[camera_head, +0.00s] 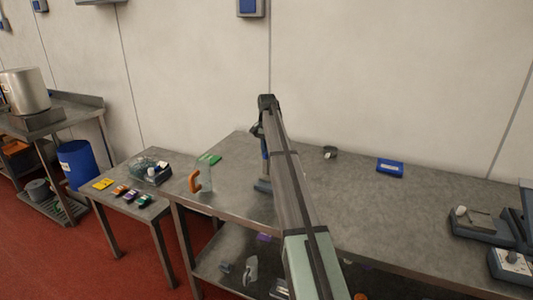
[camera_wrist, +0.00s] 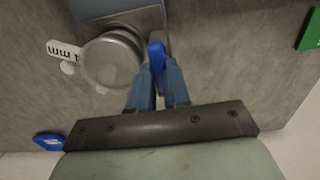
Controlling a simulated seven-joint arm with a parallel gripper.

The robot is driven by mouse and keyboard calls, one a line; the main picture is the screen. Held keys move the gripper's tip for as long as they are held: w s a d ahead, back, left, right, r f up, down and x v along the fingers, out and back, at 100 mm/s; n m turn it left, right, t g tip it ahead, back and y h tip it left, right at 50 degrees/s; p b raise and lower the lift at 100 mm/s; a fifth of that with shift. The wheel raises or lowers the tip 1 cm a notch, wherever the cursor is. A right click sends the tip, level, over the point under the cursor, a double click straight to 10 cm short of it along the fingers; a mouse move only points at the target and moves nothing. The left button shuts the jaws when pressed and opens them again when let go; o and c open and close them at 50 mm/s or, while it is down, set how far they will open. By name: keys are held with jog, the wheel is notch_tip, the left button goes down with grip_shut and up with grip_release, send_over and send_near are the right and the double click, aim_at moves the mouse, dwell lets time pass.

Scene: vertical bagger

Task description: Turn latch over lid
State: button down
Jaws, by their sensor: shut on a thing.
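In the wrist view, my gripper (camera_wrist: 160,78) has its blue fingers closed on an upright, darker blue latch (camera_wrist: 155,53). The latch stands just right of a round grey lid (camera_wrist: 108,62) and appears beside it, not across it. The lid sits at the edge of a grey metal plate (camera_wrist: 145,22). The lower end of the latch is hidden between the fingers. In the head view, my arm covers most of the gripper and the lid, and only a blue part (camera_head: 264,172) shows at the arm's left side.
A white label (camera_wrist: 64,50) lies left of the lid. The table between the arm and the right-hand devices (camera_head: 480,222) is clear.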

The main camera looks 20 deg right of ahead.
jog(key=m, duration=0.4)
jog(key=shift+m, duration=7)
jog(key=c, duration=0.9)
grip_release()
